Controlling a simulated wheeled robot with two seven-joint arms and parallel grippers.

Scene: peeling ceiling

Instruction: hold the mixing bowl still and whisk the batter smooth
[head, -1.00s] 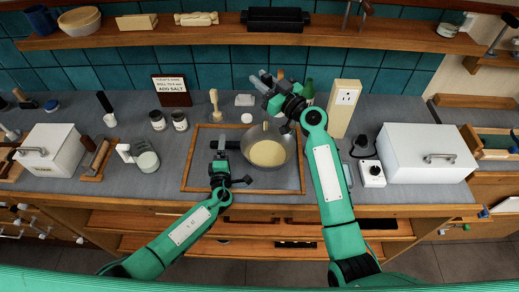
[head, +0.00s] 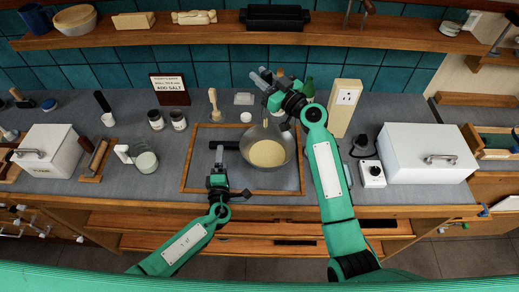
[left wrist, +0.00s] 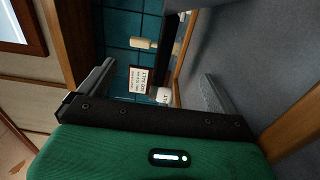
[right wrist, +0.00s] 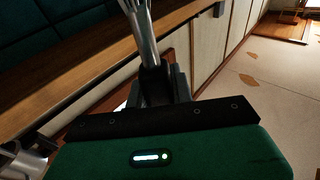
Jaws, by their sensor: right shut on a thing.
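The steel mixing bowl (head: 290,150) stands on a wood-framed mat, with pale batter (head: 268,154) inside. A dark handle (head: 230,145) sticks out from its left side. My left gripper (head: 219,156) is just left of the bowl, by that handle. The left wrist view shows its fingers (left wrist: 155,90) apart, with a dark bar (left wrist: 181,30) beyond them. My right gripper (head: 264,78) is above and behind the bowl, shut on the whisk. The right wrist view shows the whisk's metal shaft (right wrist: 141,35) rising from the fingers (right wrist: 163,85), its wires cut off at the top.
The mat's wooden frame (head: 183,165) surrounds the bowl. A measuring jug (head: 145,160), jars (head: 156,120) and a sign (head: 170,89) stand to the left. A socket post (head: 345,108) and a white box (head: 425,150) stand to the right. A shelf (head: 215,32) runs above.

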